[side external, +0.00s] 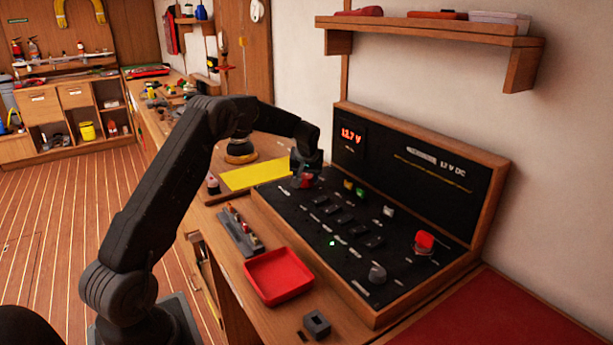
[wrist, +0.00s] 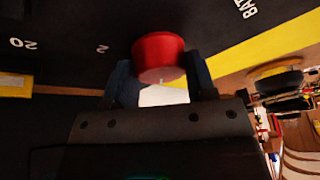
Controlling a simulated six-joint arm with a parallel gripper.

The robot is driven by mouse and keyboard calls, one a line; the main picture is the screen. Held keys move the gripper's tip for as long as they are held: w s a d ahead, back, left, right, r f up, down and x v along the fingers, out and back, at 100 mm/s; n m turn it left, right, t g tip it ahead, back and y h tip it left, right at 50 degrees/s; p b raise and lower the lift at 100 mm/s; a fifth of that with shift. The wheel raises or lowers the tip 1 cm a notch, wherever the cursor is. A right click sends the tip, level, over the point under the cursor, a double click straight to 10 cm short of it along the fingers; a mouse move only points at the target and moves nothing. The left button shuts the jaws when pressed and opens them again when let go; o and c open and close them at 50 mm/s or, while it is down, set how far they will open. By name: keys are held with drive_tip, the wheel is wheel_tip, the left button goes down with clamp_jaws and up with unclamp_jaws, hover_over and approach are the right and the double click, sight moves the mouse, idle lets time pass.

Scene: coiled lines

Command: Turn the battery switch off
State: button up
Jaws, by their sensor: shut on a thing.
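A red knob (wrist: 158,55) sits on the dark panel in the wrist view, near white lettering that begins "BAT". My gripper (wrist: 162,80) is shut on this knob, one finger on each side of it. In the side external view my gripper (side external: 305,168) reaches down to the far left end of the sloping black switch panel (side external: 300,213). The red knob (side external: 308,181) shows only in part there, because the fingers cover it. How far the knob is turned cannot be told.
A second red knob (side external: 425,240) and a grey knob (side external: 377,272) stand near the panel's right end. Small switches lie between. The upright back panel has a lit display (side external: 351,136). A red tray (side external: 279,276) and a grey block (side external: 316,323) lie in front.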

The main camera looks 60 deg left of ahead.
drive_tip(key=m, duration=0.2)
drive_tip(key=m+t+h, duration=0.1)
drive_tip(key=m, duration=0.1)
drive_tip(key=shift+s+a+m, duration=0.1)
drive_tip(key=shift+s+m, duration=0.05)
drive_tip(key=shift+m, duration=0.15)
drive_tip(key=shift+m+t+h, duration=0.5)
drive_tip(key=shift+m+h, duration=0.1)
drive_tip(key=shift+m, duration=1)
drive_tip(key=o, duration=0.9)
drive_tip(key=v, duration=1.4)
drive_tip(key=shift+a, duration=0.15)
